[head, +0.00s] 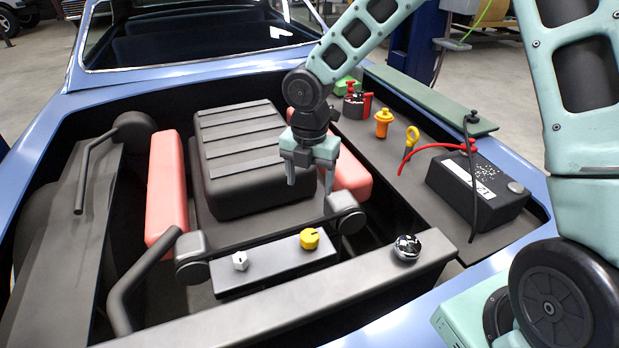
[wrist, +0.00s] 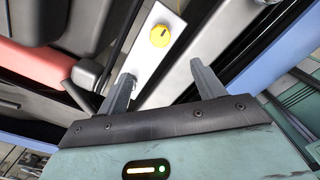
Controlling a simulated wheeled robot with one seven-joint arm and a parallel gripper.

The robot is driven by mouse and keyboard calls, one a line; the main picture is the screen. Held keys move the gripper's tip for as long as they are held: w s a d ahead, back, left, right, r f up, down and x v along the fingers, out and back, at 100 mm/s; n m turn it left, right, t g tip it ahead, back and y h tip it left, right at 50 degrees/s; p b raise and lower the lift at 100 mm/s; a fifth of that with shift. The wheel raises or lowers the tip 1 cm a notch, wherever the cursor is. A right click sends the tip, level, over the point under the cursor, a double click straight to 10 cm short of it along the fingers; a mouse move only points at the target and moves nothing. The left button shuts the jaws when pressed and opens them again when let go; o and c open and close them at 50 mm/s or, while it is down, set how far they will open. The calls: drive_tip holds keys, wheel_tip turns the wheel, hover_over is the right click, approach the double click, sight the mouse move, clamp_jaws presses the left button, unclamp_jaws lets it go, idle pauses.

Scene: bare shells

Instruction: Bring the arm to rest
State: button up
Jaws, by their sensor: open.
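My gripper (head: 309,187) hangs over the open engine bay in the head view, fingers pointing down. It is above the right side of the black ribbed engine block (head: 240,165), near the right red cover (head: 347,178). Its two fingers stand apart with nothing between them. In the wrist view my gripper (wrist: 163,85) also shows open and empty, with the yellow cap (wrist: 161,36) beyond the fingertips. I cannot tell whether the arm is moving.
The yellow cap (head: 310,238) and a white knob (head: 240,261) sit on the front black bar. The battery (head: 478,187), yellow dipstick ring (head: 412,134), orange cap (head: 383,122) and red-black reservoir (head: 355,106) stand at the right.

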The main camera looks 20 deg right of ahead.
drive_tip(key=s+a+r+m, duration=0.2)
drive_tip(key=s+m, duration=0.4)
drive_tip(key=s, duration=0.2)
drive_tip(key=s+a+r+m+b, duration=0.1)
drive_tip(key=s+a+r+m, duration=0.1)
drive_tip(key=s+m, duration=0.5)
drive_tip(key=s+a+r+m, duration=0.2)
drive_tip(key=s+m, duration=0.4)
drive_tip(key=s, duration=0.5)
drive_tip(key=shift+a+r+m+y+b, duration=0.3)
drive_tip(key=shift+r, duration=0.5)
